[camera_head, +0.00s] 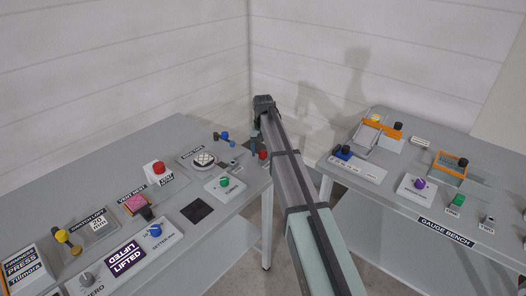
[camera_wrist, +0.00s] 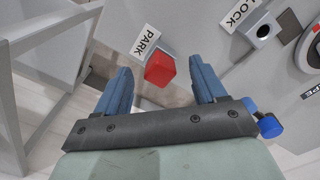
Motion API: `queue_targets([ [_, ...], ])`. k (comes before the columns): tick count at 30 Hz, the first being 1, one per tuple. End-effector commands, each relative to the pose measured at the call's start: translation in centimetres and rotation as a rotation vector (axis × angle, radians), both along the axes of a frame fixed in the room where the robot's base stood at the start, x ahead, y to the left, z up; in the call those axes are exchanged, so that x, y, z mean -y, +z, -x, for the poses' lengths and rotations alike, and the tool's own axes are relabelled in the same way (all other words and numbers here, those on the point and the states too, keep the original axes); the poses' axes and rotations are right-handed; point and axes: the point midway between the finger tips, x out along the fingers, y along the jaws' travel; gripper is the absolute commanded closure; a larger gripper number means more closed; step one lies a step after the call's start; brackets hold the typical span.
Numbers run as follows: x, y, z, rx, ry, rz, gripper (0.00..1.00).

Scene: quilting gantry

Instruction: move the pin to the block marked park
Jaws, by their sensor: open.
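A red block-like head (camera_wrist: 160,69), which looks like the pin's top, stands beside the label PARK (camera_wrist: 146,41) in the wrist view. It shows in the head view as a small red knob (camera_head: 263,154) at the table's far right corner. What lies under the red head is hidden, so I cannot tell how it is seated. A grey block (camera_wrist: 262,31) by the label LOCK (camera_wrist: 239,13) has a dark, empty-looking hole. My gripper (camera_wrist: 160,64) is open, with its blue fingers on either side of the red head and visible gaps to both.
A blue knob (camera_wrist: 268,125) is close to my gripper's right side. A round dial (camera_head: 203,158), a green knob (camera_head: 224,182) and a red button (camera_head: 158,168) stand on the left bench. The gauge bench (camera_head: 392,196) is apart on the right, across a floor gap.

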Motion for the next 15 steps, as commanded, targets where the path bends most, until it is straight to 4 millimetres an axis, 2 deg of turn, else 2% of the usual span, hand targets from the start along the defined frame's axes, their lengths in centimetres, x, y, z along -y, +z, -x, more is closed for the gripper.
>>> queue_targets([
  [5,0.0,2.5,-0.1,0.002,0.000,0.000,0.30],
  [15,0.0,9.1,-0.1,0.002,0.000,0.000,0.30],
])
